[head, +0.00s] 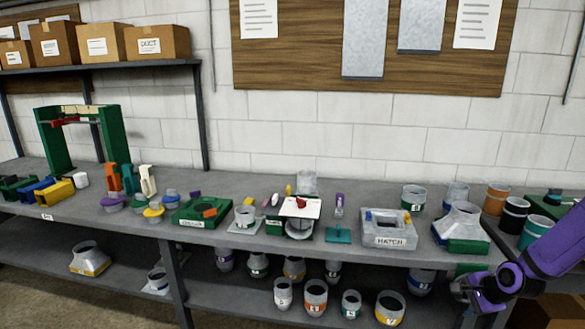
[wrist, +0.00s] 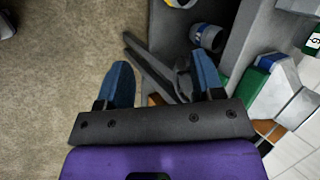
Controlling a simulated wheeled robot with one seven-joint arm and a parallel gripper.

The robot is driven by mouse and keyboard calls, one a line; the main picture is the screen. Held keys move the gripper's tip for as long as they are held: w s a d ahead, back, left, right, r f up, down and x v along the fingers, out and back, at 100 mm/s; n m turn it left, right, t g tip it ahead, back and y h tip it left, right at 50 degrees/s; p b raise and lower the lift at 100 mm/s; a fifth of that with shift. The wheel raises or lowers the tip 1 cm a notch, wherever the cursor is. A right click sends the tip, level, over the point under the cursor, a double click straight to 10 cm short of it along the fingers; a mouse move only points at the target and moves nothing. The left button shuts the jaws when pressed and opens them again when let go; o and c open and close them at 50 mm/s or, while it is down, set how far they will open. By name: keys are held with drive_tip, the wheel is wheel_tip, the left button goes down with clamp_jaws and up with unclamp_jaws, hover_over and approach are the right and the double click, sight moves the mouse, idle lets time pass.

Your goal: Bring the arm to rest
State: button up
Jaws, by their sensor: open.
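My purple arm reaches in from the right edge in the head view, low beside the front right of the workbench (head: 340,255). My gripper (head: 475,290) shows there small and dark in front of the bench edge. In the wrist view, the two blue fingertips of my gripper (wrist: 164,85) stand wide apart. Nothing is held between them. Behind them are the concrete floor (wrist: 65,60) and a dark bench leg with grey fittings near it.
The bench top holds a grey HATCH box (head: 389,240), a green press frame (head: 50,150), and several fittings and tools. A lower shelf holds more collars (head: 316,296). Cardboard boxes (head: 160,43) stand on a shelf at upper left. Open floor lies left in the wrist view.

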drive_tip(key=s+a+r+n+g+h, duration=0.1)
drive_tip(key=s+a+r+n+h, duration=0.15)
drive_tip(key=r, duration=0.65)
drive_tip(key=s+a+r+n+h, duration=0.1)
drive_tip(key=s+a+r+n, duration=0.25)
drive_tip(key=r, duration=0.65)
drive_tip(key=s+a+r+n+g+h, duration=0.1)
drive_tip(key=s+a+r+n, duration=0.2)
drive_tip(key=r, duration=0.6)
drive_tip(key=s+a+r+n, duration=0.2)
drive_tip(key=s+a+r, duration=0.1)
drive_tip(key=s, duration=0.3)
drive_tip(key=s+a+r+n+y, duration=0.1)
drive_tip(key=s+a+r+n, duration=0.1)
drive_tip(key=s+r, duration=0.3)
drive_tip(key=s+a+r+n+t+y, duration=0.1)
drive_tip(key=s+a+r+n, duration=0.2)
drive_tip(key=s, duration=0.3)
drive_tip(key=shift+s+a+r, duration=0.3)
drive_tip(key=shift+a+r, duration=0.2)
drive_tip(key=shift+a, duration=0.05)
